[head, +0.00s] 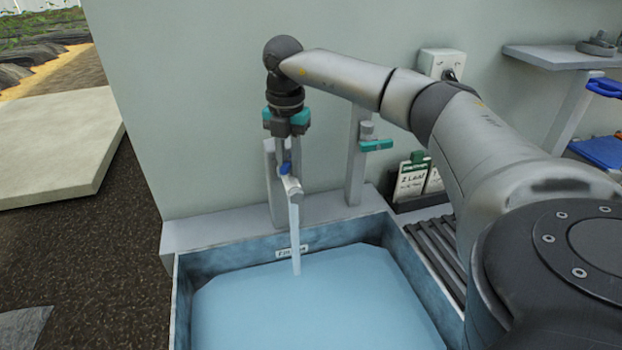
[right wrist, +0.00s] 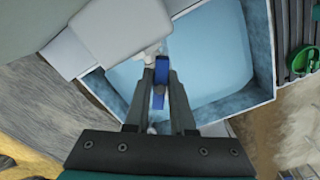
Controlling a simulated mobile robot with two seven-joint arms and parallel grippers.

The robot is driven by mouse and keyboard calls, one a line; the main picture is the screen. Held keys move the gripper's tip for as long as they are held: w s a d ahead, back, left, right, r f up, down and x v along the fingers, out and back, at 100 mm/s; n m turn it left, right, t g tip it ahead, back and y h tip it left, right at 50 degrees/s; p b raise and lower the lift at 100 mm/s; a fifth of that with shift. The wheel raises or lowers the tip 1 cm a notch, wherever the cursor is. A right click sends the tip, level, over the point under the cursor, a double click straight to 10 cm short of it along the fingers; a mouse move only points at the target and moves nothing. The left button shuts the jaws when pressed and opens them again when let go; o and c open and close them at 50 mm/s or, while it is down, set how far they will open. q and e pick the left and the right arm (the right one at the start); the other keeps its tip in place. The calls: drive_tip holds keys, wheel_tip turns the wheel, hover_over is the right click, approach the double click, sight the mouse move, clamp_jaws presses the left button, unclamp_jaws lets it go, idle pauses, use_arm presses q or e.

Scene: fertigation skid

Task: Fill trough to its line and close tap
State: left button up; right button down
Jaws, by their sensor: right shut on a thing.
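The tap (head: 291,188) stands on a post at the back of the trough (head: 411,287). A stream of water (head: 295,235) runs from its spout into the trough. The blue water (head: 310,310) covers the trough floor; its far edge lies just below the white fill label (head: 291,251) on the back wall. My right gripper (head: 285,165) reaches down from above and is shut on the tap's blue handle (head: 285,170). In the right wrist view the blue handle (right wrist: 159,97) sits between my fingers (right wrist: 161,72). My left gripper is out of view.
A second post with a teal-handled valve (head: 376,145) stands right of the tap. Cards in a dark holder (head: 412,180) and a slatted grate (head: 436,243) lie to the right. A wall shelf (head: 550,56) is at upper right.

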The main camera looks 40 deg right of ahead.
drive_tip(key=shift+s+a+f, duration=0.1)
drive_tip(key=shift+s+f, duration=0.05)
drive_tip(key=shift+f, duration=0.1)
drive_tip(key=shift+r+m+p, duration=0.15)
drive_tip(key=shift+m+p, duration=0.55)
drive_tip(key=shift+m, duration=0.1)
drive_tip(key=m+p, duration=0.2)
drive_tip(key=m, duration=0.1)
drive_tip(key=shift+m, duration=0.8)
idle(0.6)
